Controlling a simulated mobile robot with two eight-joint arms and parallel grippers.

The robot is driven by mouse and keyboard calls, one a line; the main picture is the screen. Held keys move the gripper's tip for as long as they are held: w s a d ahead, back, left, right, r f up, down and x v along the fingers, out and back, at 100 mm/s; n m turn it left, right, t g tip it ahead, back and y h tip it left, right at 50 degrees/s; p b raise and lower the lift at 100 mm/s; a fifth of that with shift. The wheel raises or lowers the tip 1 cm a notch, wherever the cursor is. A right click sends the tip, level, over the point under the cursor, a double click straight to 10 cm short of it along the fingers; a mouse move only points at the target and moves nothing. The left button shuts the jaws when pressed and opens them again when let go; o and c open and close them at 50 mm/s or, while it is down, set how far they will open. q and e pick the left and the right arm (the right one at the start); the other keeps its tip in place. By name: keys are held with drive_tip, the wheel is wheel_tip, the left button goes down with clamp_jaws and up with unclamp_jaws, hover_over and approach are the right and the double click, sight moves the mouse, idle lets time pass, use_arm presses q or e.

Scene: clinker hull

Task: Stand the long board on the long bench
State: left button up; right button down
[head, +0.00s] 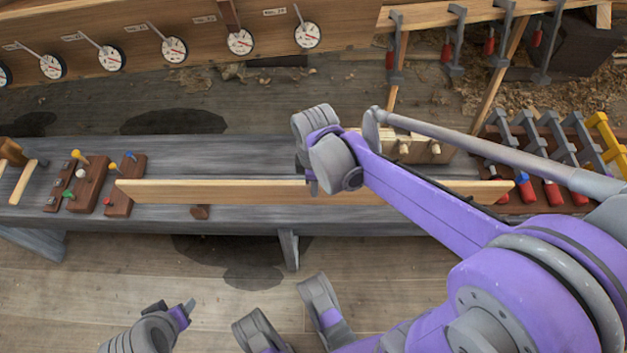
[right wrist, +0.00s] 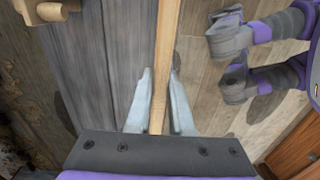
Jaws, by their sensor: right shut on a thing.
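The long board (head: 230,192) is a pale, narrow plank on edge, running left to right over the grey long bench (head: 240,150). My right gripper (head: 312,186) is at its middle, its fingers mostly hidden behind my wrist. In the right wrist view the board (right wrist: 168,45) passes between the two pale fingers (right wrist: 158,105), which are shut on it. I cannot tell whether its lower edge touches the bench. My left gripper (head: 172,312) is low in the head view, away from the board and empty; its finger opening is unclear.
Brown blocks with coloured pegs (head: 90,180) and a mallet (head: 12,152) are at the bench's left. Red-handled clamps (head: 528,192) lie at the right.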

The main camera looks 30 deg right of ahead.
drive_tip(key=shift+w+d+f+b, duration=0.15)
drive_tip(key=shift+f+b, duration=1.05)
drive_tip(key=shift+f, duration=0.65)
drive_tip(key=shift+f+b, duration=0.55)
drive_tip(key=shift+f, duration=0.25)
drive_tip(key=shift+f, duration=0.3)
drive_tip(key=c, duration=0.7)
unclamp_jaws()
wheel_tip(320, 180, up, 11)
drive_tip(key=p, duration=0.4)
drive_tip(key=shift+f, duration=0.1)
